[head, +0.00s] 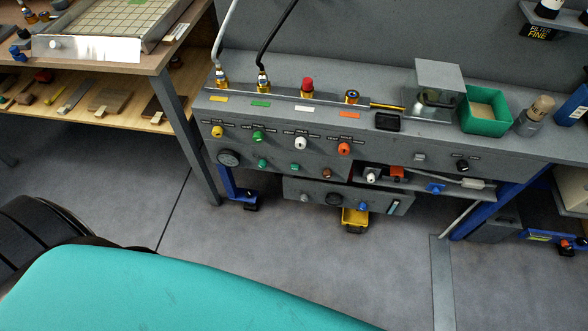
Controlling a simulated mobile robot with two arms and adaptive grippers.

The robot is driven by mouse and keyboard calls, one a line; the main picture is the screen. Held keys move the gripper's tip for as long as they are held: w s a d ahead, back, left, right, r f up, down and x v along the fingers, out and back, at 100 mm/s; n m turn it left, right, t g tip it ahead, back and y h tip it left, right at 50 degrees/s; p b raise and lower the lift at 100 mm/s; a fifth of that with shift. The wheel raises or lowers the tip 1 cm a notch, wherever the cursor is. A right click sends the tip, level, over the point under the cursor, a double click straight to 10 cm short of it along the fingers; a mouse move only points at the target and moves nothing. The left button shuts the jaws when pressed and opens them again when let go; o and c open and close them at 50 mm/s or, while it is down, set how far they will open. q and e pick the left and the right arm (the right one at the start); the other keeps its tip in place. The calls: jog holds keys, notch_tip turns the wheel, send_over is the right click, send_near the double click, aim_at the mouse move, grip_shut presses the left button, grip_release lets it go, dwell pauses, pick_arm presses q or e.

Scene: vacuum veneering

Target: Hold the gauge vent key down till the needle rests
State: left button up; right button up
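A round dark gauge (228,158) sits at the left end of the grey bench's front panel. Its needle is too small to read. To its right, a row of small push keys runs along the panel: a green key (262,163), another green key (295,167) and a brown-red key (326,173). Above them are yellow (217,131), green (257,137), white (301,143) and orange (344,148) knobs with labels. A second dark round dial (334,199) is on the lower panel. I cannot tell which key is the gauge vent key. Neither gripper is in view.
A wooden table (165,50) stands at left. A yellow bin (355,220) sits beneath the lower panel.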

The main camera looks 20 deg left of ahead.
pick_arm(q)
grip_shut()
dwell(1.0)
